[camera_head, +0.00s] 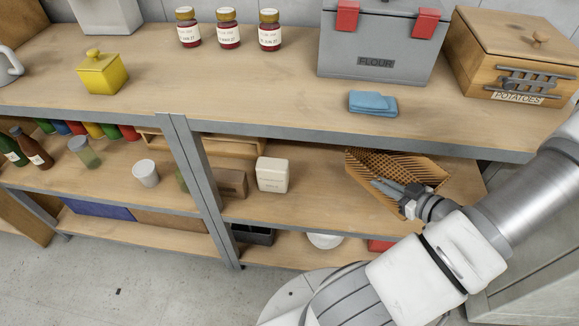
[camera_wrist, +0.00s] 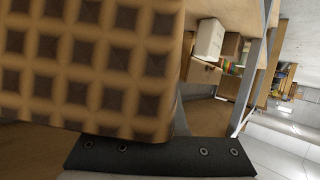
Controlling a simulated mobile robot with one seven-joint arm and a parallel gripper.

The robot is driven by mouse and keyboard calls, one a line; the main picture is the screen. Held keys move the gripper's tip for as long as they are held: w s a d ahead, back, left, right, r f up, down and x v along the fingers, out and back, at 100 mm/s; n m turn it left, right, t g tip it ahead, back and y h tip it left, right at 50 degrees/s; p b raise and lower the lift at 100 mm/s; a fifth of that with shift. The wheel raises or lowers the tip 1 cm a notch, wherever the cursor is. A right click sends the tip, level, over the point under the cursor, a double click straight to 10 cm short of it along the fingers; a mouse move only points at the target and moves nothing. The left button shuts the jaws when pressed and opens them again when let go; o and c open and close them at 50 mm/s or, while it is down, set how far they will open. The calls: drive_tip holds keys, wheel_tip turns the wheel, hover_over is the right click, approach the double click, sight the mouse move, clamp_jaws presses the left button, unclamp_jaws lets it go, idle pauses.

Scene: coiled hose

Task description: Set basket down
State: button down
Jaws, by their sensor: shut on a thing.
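The basket (camera_head: 363,181) is brown and woven, in the head view at the right end of the middle shelf (camera_head: 300,205). It looks tilted there, and I cannot tell whether its base touches the shelf. My gripper (camera_head: 388,187) is shut on the basket at its near side. In the wrist view the basket's woven wall (camera_wrist: 85,65) fills the upper left, close to the camera. The basket's far side is partly under the top shelf's edge.
A cream box (camera_head: 272,175) stands left of the basket, with bare shelf between them. The top shelf's grey front edge (camera_head: 450,145) runs just above the basket. A grey upright (camera_head: 195,165) divides the shelves. A blue cloth (camera_head: 373,103) lies on top.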

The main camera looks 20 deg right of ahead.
drive_tip(key=shift+w+a+f+b, duration=1.15)
drive_tip(key=shift+w+f, duration=0.45)
drive_tip(key=shift+f, duration=0.2)
drive_tip(key=shift+w+a+f+b, duration=1.15)
drive_tip(key=shift+w+f, duration=0.4)
drive_tip(key=shift+f, duration=0.3)
drive_tip(key=shift+w+a+f+b, duration=1.05)
drive_tip(key=shift+w+f+b, duration=0.2)
drive_tip(key=shift+w+f, duration=0.45)
drive_tip(key=shift+s+f, duration=0.1)
drive_tip(key=shift+f, duration=0.15)
drive_tip(key=c, duration=1)
unclamp_jaws()
